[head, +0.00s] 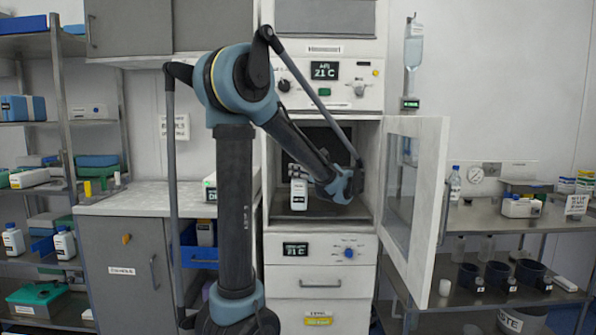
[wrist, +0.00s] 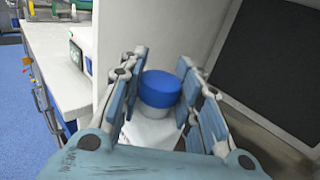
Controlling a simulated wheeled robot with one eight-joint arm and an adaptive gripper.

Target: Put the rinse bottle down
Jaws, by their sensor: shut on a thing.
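The rinse bottle, a white bottle with a blue cap (wrist: 160,88), stands between the finger pads of my gripper (wrist: 163,60) in the wrist view. My gripper (head: 312,180) is shut on it. In the head view the white labelled bottle (head: 298,196) looks upright in front of the dark opening of the central cabinet (head: 278,160). My gripper holds it from the right side. I cannot tell whether its base touches the cabinet floor.
The cabinet door (head: 427,190) stands open to the right. A counter (head: 150,196) lies to the left. A steel table (head: 490,215) on the right carries a bottle and a gauge, with dark cups below. Similar bottles (head: 64,246) stand on the left shelves.

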